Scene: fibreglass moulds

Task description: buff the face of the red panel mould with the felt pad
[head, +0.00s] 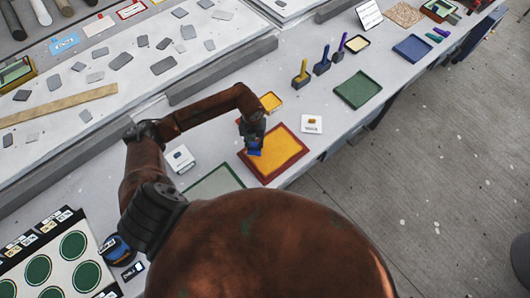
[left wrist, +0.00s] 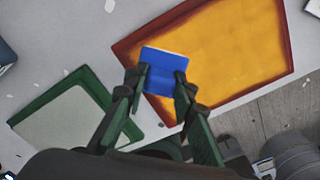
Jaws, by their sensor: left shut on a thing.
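The red panel mould (head: 290,153) lies on the bench with a red-brown rim and an orange-yellow face. It also shows in the left wrist view (left wrist: 235,50). My left gripper (head: 253,143) is over its left part, shut on a blue block that I take for the felt pad (head: 254,152). In the left wrist view the pad (left wrist: 164,66) sits between the two fingertips (left wrist: 162,84) and overlaps the mould's rim and face. I cannot tell whether it touches the face. My right gripper is not in view.
A green-rimmed mould with a pale face (head: 216,184) lies left of the red one. A white box (head: 180,159), a small yellow tray (head: 271,102) and a white card (head: 312,124) are close by. A green tray (head: 358,90) and upright brushes stand further along the bench.

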